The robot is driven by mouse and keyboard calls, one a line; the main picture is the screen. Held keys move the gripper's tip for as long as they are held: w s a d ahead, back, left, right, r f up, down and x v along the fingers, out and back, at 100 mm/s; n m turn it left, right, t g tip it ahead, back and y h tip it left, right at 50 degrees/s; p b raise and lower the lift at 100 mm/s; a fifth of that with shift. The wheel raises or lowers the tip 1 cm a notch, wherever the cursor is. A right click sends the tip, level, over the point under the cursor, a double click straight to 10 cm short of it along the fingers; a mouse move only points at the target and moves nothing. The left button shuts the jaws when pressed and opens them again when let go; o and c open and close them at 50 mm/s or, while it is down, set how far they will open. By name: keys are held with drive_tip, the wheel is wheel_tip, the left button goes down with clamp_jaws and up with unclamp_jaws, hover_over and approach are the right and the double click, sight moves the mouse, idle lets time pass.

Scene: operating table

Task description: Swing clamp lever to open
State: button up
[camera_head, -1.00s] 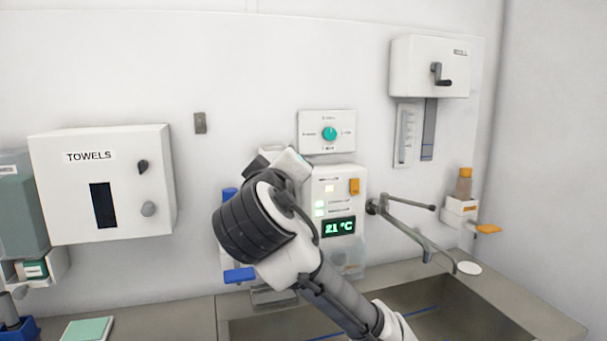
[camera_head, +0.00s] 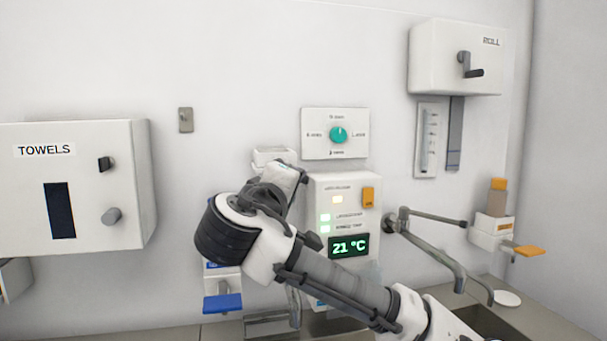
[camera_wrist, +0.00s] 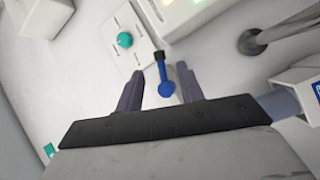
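A blue lever with a black tip (camera_wrist: 165,82), which looks like the clamp lever, shows in the wrist view against the white wall fittings. My gripper (camera_wrist: 160,70) is open, with one grey finger on each side of the lever. I cannot tell whether the lever is between the fingers in depth or just beyond them; no contact is visible. In the head view my arm hides the lever. A white box (camera_head: 270,155) shows just above my wrist there, and my fingertips are not clearly visible.
A panel with a teal knob (camera_head: 338,134) and a temperature unit (camera_head: 348,246) are close to the right of my wrist. A blue-lever dispenser (camera_head: 222,303) is below it. A tap (camera_head: 432,250) is right, a towel box (camera_head: 130,200) left. Wall between towel box and wrist is mostly clear.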

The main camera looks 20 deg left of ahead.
drive_tip(key=w+p, duration=0.1)
drive_tip(key=w, duration=0.6)
drive_tip(key=shift+a+p, duration=0.15)
drive_tip(key=shift+p, duration=0.2)
